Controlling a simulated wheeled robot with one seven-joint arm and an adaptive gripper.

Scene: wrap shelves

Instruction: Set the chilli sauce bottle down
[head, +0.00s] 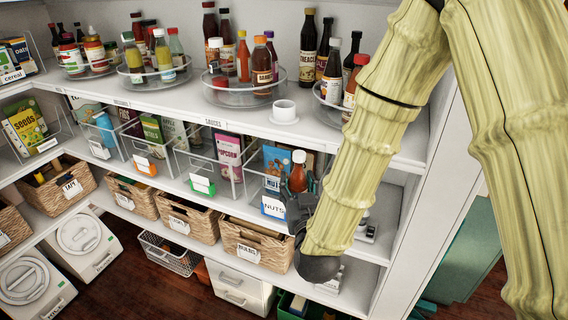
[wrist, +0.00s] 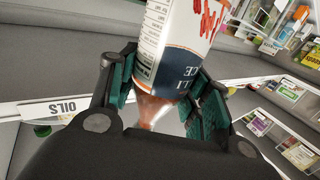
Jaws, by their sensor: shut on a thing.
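The chilli sauce bottle (wrist: 178,45) is between the teal finger pads of my gripper (wrist: 165,88) in the wrist view. Its label is white and dark blue with red chillies, and the lettering is upside down there. My forearm and the fingers hide part of the bottle. Its base is not clearly seen.
The sauces shelf (head: 190,101) above holds turntables of bottles and a white cup (head: 284,112). Clear bins line the shelf below, with wicker baskets (head: 255,245) under them. A white upright panel (head: 425,220) stands at the right. An OILS label (wrist: 62,108) shows in the wrist view.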

